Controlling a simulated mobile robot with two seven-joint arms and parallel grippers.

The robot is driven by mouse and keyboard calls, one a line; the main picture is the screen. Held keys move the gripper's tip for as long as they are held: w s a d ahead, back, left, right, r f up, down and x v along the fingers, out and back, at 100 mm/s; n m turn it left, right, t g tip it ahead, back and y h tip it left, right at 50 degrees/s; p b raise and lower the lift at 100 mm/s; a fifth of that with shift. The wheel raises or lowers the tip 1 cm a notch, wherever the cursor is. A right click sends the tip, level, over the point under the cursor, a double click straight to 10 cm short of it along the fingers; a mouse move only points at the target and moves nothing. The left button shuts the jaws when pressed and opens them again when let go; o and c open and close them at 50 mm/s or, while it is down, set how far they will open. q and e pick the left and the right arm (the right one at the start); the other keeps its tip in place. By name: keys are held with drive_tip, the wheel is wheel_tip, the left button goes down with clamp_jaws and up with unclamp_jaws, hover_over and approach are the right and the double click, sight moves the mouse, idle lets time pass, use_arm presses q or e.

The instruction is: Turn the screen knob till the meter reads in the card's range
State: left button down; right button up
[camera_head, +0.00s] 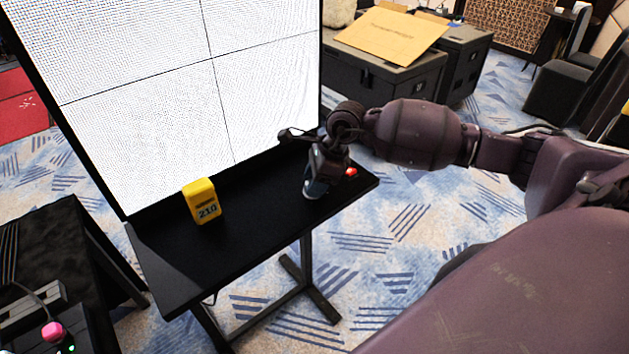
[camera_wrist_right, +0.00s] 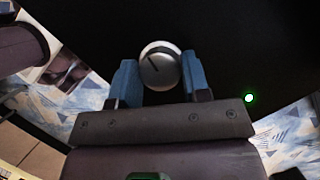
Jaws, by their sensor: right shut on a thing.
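The knob (camera_wrist_right: 158,68) is round and silver with a dark pointer line, which slants to the upper left in the right wrist view. My right gripper (camera_head: 313,187) is low over the right part of the black table, shut on the knob with one blue finger on each side. In the head view the gripper hides most of the knob. The yellow meter (camera_head: 201,200) stands upright left of it; its digits look like 210, and any decimal point is too small to tell. I cannot make out a range card. My left gripper is not in view.
The large lit screen (camera_head: 190,90) stands behind the black table (camera_head: 240,238). A small red item (camera_head: 351,171) is near the table's right edge. A green light (camera_wrist_right: 249,98) shows right of the knob in the wrist view. The tabletop between meter and gripper is clear.

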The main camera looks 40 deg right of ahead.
drive_tip(key=m, duration=0.2)
drive_tip(key=m+t+h, duration=0.1)
drive_tip(key=m, duration=0.2)
drive_tip(key=shift+s+a+m+t, duration=0.1)
drive_tip(key=shift+m+t, duration=0.2)
drive_tip(key=m+h, duration=0.1)
drive_tip(key=m, duration=0.2)
drive_tip(key=m+h, duration=0.1)
drive_tip(key=m, duration=0.2)
drive_tip(key=shift+a+t+h+b, duration=0.1)
drive_tip(key=shift+t+h+b, duration=0.2)
drive_tip(key=shift+t+h, duration=0.1)
drive_tip(key=m+h, duration=0.2)
drive_tip(key=m, duration=0.3)
drive_tip(key=shift+m, duration=0.4)
drive_tip(key=m+g, duration=0.1)
drive_tip(key=m, duration=0.1)
drive_tip(key=m+h, duration=0.1)
drive_tip(key=m, duration=0.1)
drive_tip(key=shift+a+m+g+h, duration=0.1)
drive_tip(key=shift+m+g+h, duration=0.2)
drive_tip(key=shift+m+g, duration=0.1)
drive_tip(key=shift+m, duration=0.3)
drive_tip(key=o, duration=0.9)
